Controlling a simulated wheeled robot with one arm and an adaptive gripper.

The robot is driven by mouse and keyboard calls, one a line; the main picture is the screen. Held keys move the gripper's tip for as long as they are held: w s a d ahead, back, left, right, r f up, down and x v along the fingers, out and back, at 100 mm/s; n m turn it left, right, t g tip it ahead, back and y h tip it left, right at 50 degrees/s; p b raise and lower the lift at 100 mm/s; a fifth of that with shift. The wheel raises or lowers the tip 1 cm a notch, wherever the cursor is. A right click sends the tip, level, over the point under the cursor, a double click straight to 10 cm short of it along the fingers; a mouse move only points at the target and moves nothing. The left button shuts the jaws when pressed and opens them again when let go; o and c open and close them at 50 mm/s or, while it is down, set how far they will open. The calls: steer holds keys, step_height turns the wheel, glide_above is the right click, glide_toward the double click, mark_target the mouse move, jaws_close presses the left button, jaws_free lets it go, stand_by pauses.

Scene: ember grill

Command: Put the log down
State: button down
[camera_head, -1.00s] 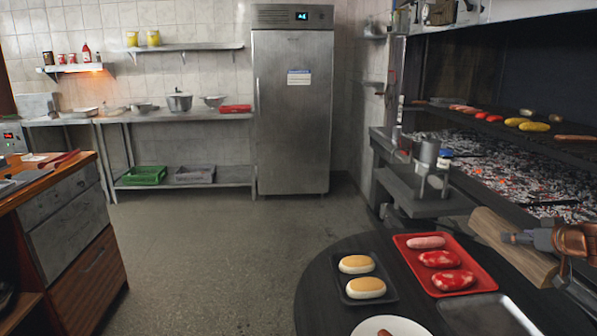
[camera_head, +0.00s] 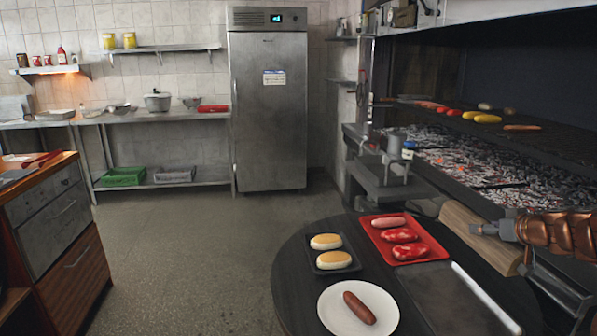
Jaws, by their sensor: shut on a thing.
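The log (camera_head: 485,240) is a pale brown split piece of wood at the right of the head view. It is held tilted above the right edge of the round dark table, in front of the grill. My gripper (camera_head: 492,230) is shut on the log, coming in from the right. Its fingers are partly hidden by the log and by my copper-coloured arm. The ember bed (camera_head: 470,162) of the grill glows behind the log, and a grate (camera_head: 545,138) with food lies above it.
The round dark table (camera_head: 290,285) bears a red tray (camera_head: 437,250) of meat, a black tray (camera_head: 317,262) of buns, a white plate (camera_head: 335,318) with a sausage and an empty metal tray (camera_head: 460,295). A metal stand (camera_head: 400,190) with containers stands left of the embers. The floor at left is open.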

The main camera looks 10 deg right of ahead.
steer(key=w+a+r+m+h+p, duration=0.1)
steer(key=w+a+r+p, duration=0.4)
steer(key=a, duration=0.5)
steer(key=w+a+r+m+h+p, duration=0.1)
steer(key=w+a+r+p, duration=0.15)
steer(key=w+a, duration=0.7)
steer(key=s+a+r+m+h+p, duration=0.1)
steer(key=s+a+p, duration=0.2)
steer(key=a, duration=0.8)
steer(key=s+a+r+p, duration=0.2)
steer(key=s+a+p, duration=0.15)
steer(key=a, duration=0.85)
step_height(320, 180, down, 14)
steer(key=w+n+y, duration=0.2)
steer(key=n+y, duration=0.1)
steer(key=shift+a, duration=0.25)
steer(key=shift+d, duration=0.1)
